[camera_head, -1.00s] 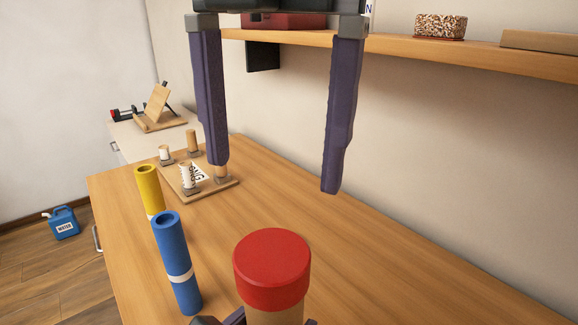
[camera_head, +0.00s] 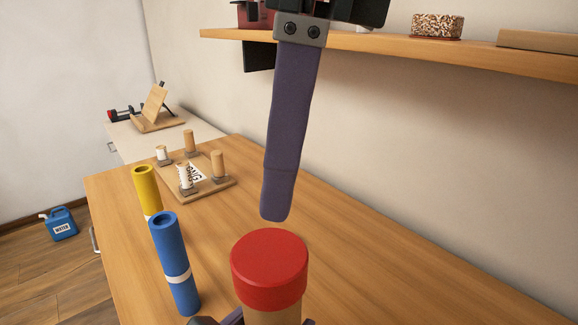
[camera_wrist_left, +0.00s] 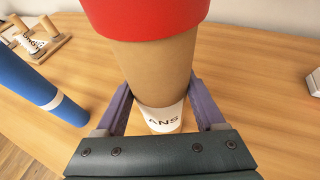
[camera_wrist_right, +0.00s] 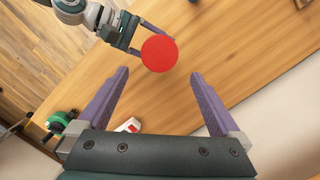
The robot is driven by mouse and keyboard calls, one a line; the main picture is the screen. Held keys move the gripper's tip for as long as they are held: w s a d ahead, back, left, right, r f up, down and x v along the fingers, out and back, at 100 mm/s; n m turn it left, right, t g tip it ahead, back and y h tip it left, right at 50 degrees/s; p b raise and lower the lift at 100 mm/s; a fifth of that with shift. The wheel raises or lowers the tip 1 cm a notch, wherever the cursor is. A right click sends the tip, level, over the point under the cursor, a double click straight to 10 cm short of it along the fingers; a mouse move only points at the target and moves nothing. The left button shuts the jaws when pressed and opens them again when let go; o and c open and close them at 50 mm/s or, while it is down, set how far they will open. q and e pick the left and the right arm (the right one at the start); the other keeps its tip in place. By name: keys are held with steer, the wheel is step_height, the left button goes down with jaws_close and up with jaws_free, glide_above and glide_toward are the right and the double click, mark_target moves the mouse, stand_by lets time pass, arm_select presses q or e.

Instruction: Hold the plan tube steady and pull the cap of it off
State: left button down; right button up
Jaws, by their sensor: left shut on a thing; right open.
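The plan tube (camera_wrist_left: 160,75) is a brown cardboard cylinder with a white label reading "ANS". Its red cap (camera_head: 269,268) sits on its top end. The cap also shows in the left wrist view (camera_wrist_left: 145,15) and from above in the right wrist view (camera_wrist_right: 159,53). My left gripper (camera_wrist_left: 160,100) is shut on the tube, below the cap. My right gripper (camera_head: 275,215) is open and empty, with its fingers pointing down above and just behind the cap in the head view. In the right wrist view its fingers (camera_wrist_right: 160,75) are spread, with the cap beyond their tips.
A blue roll (camera_head: 173,260) and a yellow roll (camera_head: 147,190) stand left of the tube. A wooden board (camera_head: 205,192) with several pegs lies further back. A shelf (camera_head: 400,45) runs along the wall. The table right of the tube is clear.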

mark_target(269, 253)
steer(key=f, duration=0.3)
steer(key=a+f, duration=0.1)
steer(key=f, duration=0.7)
steer(key=shift+w+a, duration=0.1)
steer(key=shift+a, duration=0.25)
steer(key=c, duration=1.5)
steer(key=shift+o, duration=0.2)
steer(key=shift+r, duration=0.25)
steer(key=shift+r, duration=1.1)
steer(key=shift+r, duration=0.15)
